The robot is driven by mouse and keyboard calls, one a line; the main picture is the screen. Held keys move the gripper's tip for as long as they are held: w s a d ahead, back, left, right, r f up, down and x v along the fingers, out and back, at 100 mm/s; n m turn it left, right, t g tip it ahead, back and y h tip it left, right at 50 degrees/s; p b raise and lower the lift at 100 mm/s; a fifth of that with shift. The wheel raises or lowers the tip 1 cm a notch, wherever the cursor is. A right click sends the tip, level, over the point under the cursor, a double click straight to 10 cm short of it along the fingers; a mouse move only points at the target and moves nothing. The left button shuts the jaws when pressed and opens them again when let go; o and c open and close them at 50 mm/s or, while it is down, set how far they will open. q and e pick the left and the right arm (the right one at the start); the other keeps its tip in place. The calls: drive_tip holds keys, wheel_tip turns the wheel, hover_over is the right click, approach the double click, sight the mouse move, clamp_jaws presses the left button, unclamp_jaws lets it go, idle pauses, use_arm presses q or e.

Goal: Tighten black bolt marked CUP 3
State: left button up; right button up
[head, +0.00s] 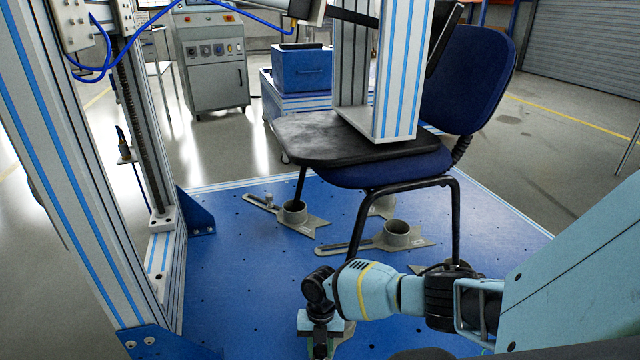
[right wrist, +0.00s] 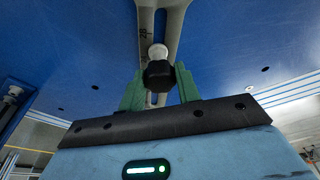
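A black hex bolt (right wrist: 158,75) with a pale round tip sits on a grey slotted bracket (right wrist: 172,22) in the right wrist view. My right gripper (right wrist: 160,88) has a green finger on each side of it. The fingers stand about a bolt's width apart; whether they press on it I cannot tell. In the head view, my right gripper (head: 322,342) points down at the blue platform near the bottom edge, and it hides the bolt there. No CUP 3 marking is readable. My left gripper is not in view.
A blue chair (head: 470,80) stands on the blue platform (head: 240,285), its legs near grey cup brackets (head: 293,214) (head: 398,236). A black pad under an aluminium column (head: 385,70) rests over the seat. An aluminium frame post (head: 60,150) rises at left.

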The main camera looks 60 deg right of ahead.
clamp_jaws()
drive_tip(key=shift+s+a+m+p, duration=0.1)
drive_tip(key=shift+m+p, duration=0.8)
drive_tip(key=shift+m, duration=0.2)
drive_tip(key=shift+m+t+p, duration=0.4)
drive_tip(key=shift+m+t, duration=0.1)
drive_tip(key=shift+m, duration=0.4)
drive_tip(key=shift+o, duration=2.3)
unclamp_jaws()
drive_tip(key=shift+o, duration=0.3)
drive_tip(key=shift+r, duration=0.1)
